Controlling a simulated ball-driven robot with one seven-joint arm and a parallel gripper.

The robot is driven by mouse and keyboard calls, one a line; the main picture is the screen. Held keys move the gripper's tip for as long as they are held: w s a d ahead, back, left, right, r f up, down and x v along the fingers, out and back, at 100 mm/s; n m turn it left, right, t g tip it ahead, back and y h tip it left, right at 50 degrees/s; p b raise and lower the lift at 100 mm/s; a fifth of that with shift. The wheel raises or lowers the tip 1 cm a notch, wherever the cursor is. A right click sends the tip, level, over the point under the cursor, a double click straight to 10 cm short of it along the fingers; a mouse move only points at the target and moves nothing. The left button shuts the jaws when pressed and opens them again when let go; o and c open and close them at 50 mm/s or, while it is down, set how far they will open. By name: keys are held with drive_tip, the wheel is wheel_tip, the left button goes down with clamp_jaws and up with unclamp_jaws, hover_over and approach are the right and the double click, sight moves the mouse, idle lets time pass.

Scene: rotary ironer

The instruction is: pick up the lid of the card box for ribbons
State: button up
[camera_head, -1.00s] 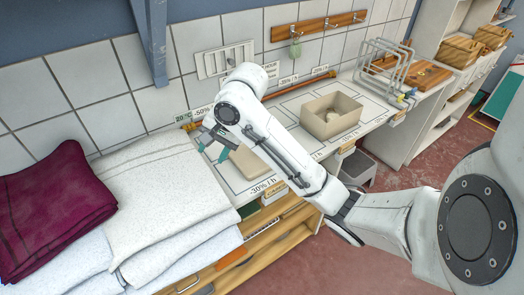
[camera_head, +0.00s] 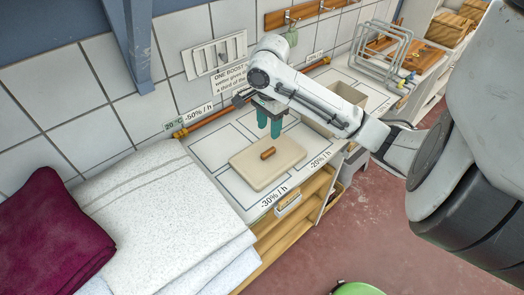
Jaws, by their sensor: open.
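The lid (camera_head: 250,178) is a flat beige rectangle with rounded corners and a short brown handle (camera_head: 268,153) on top. It lies flat on the marked white counter. My gripper (camera_head: 269,134) points down with its two teal fingers apart and nothing between them. In the picture its fingertips show just above the handle, near the lid's back edge; the exact height gap is hard to tell.
White folded towels (camera_head: 165,215) and a maroon cloth (camera_head: 50,235) are stacked at the left. A tiled wall (camera_head: 105,130) with a copper-coloured pipe (camera_head: 205,122) runs behind the counter. A wire rack (camera_head: 383,50) stands at the far right. A green round object (camera_head: 357,289) is on the floor.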

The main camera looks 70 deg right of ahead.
sight(268, 151)
wheel_tip(268, 151, down, 7)
drive_tip(key=shift+b, duration=1.1)
drive_tip(key=shift+d+f+p, duration=0.15)
drive_tip(key=shift+f+p, duration=0.1)
drive_tip(key=shift+p, duration=0.05)
drive_tip(key=shift+f, duration=1.35)
drive_tip(key=shift+c, duration=0.2)
clamp_jaws()
